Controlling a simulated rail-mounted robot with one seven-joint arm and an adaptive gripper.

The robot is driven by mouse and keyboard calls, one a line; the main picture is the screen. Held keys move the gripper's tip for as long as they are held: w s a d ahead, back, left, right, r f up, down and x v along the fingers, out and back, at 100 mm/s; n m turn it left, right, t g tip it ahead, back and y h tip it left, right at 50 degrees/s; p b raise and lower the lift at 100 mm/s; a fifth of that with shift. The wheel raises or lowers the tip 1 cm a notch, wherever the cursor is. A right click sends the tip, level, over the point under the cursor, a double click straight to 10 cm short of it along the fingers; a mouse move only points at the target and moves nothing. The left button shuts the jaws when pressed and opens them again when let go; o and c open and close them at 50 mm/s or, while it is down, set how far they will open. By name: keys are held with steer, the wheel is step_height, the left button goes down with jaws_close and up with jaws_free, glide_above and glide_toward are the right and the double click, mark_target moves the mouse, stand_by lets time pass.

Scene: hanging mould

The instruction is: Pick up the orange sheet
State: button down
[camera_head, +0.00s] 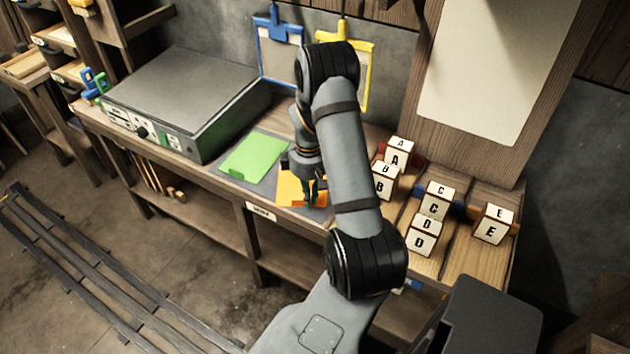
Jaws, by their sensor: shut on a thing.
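The orange sheet (290,192) lies at the front of the wooden bench, on a dark grey mat (318,213), to the right of the green sheet. My gripper (312,200) is over the right part of the orange sheet and shut on it. My arm and gripper hide part of the sheet. I cannot tell whether the sheet is lifted off the mat.
A green sheet (254,154) lies on its own mat to the left. Lettered blocks (422,235) stand on the right.

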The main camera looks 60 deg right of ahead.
steer(key=shift+r, duration=0.1)
steer(key=shift+w+r, duration=0.1)
steer(key=shift+r, duration=0.25)
step_height(320, 180, up, 9)
steer(key=shift+b, duration=0.3)
steer(key=shift+r, duration=0.1)
